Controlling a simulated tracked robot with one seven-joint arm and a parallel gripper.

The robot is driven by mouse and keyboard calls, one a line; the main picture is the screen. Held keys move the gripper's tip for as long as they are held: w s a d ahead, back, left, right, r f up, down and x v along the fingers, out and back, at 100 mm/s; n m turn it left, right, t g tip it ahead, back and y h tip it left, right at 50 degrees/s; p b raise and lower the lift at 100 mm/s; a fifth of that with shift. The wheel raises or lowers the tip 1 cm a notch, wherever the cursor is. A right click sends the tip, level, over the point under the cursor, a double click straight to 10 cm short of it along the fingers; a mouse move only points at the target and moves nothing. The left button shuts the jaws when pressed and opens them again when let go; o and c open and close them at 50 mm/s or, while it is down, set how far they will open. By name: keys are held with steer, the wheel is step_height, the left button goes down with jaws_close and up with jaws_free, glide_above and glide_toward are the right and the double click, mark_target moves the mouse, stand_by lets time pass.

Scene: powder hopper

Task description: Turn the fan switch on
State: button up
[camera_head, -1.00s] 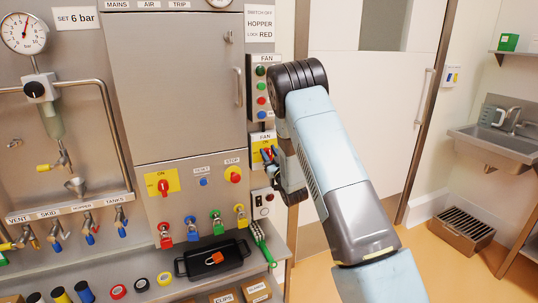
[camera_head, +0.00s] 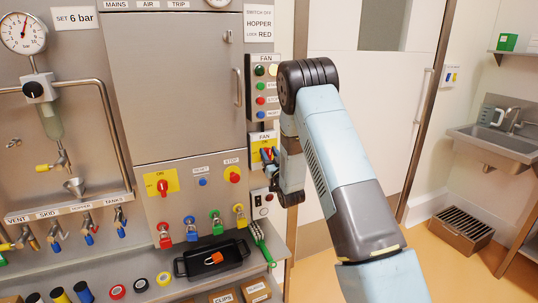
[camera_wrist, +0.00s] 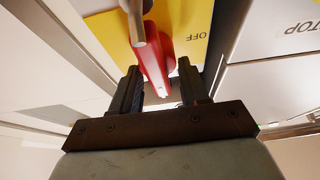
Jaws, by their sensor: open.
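The fan switch (camera_head: 256,155) is a yellow plate with a red handle under a FAN label, on the right edge of the panel. In the head view my arm partly covers it. In the wrist view its red handle (camera_wrist: 153,66) runs between my fingers, with the yellow plate (camera_wrist: 110,38) and the word OFF behind it. A grey metal rod lies over the handle's upper part. My gripper (camera_wrist: 160,78) is open, one finger on each side of the handle. I cannot tell whether either finger touches it.
Another red switch on a yellow plate (camera_head: 162,185) and a red STOP button (camera_head: 235,175) are to the left. Coloured padlocks hang below, above a black tray (camera_head: 190,266). A door stands to the right.

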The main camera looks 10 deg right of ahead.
steer(key=v, duration=1.3)
steer(key=shift+s+f, duration=0.15)
steer(key=shift+f, duration=0.1)
step_height(320, 180, up, 10)
steer(key=w+d+g+h, duration=0.1)
steer(key=w+g+h, duration=0.1)
steer(key=g, duration=0.1)
steer(key=s+d+r+m+g+h, duration=0.2)
steer(key=s+r+g, duration=0.2)
steer(key=s+r, duration=0.3)
steer(key=s+r+g, duration=0.2)
steer(key=s+g, duration=0.1)
steer(key=s, duration=0.8)
steer(key=s+r+g, duration=0.3)
steer(key=s, duration=0.9)
steer(key=s+r+g+h, duration=0.1)
steer(key=s+r+g, duration=0.1)
steer(key=s, duration=1)
steer(key=shift+d+r+g, duration=0.15)
steer(key=shift+r+g, duration=0.05)
steer(key=shift+g, duration=0.4)
